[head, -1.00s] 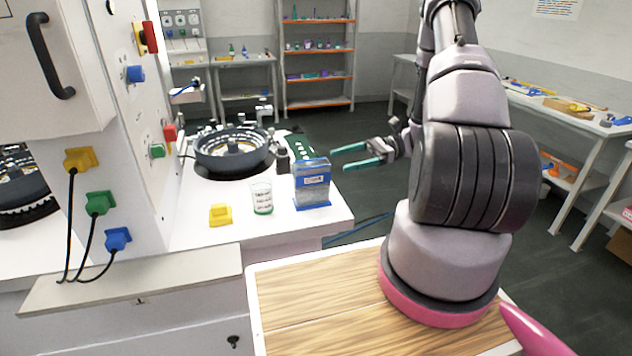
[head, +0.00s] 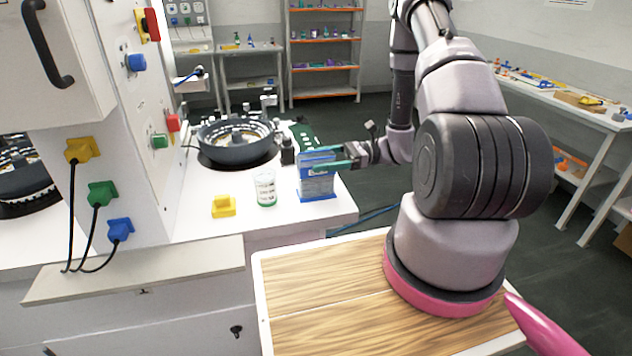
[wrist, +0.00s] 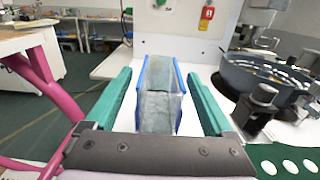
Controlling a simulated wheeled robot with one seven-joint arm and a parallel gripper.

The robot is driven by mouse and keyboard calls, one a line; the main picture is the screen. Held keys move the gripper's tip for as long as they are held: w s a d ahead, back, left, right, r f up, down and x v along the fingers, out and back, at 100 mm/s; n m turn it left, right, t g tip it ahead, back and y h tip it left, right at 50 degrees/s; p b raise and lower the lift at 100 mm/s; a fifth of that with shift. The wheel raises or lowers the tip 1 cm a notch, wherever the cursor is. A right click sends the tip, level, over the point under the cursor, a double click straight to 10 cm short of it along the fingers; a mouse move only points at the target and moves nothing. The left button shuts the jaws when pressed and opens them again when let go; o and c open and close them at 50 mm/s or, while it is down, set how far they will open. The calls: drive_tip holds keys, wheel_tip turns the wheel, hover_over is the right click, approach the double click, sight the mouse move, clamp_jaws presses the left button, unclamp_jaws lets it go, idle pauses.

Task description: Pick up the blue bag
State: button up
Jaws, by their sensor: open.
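The blue bag (head: 316,184) stands upright near the right end of the white counter (head: 345,207) in the head view. In the wrist view the bag (wrist: 158,105) shows as a grey, cloudy pouch with blue edges. My gripper (head: 328,157) is at the bag, with its green fingers reaching across the bag's upper part from the right. In the wrist view my gripper (wrist: 158,92) is open, one finger on each side of the bag, with gaps visible between the fingers and the bag. The bag still rests on the counter.
A clear cup with a green base (head: 265,188) and a yellow block (head: 223,206) stand left of the bag. A round dark feeder (head: 238,143) is behind them. A green board (head: 303,137) lies behind the bag. A wooden-topped surface (head: 330,300) is in front.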

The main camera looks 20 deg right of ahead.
drive_tip(key=shift+a, duration=0.55)
clamp_jaws()
wheel_tip(320, 180, up, 10)
idle(1.0)
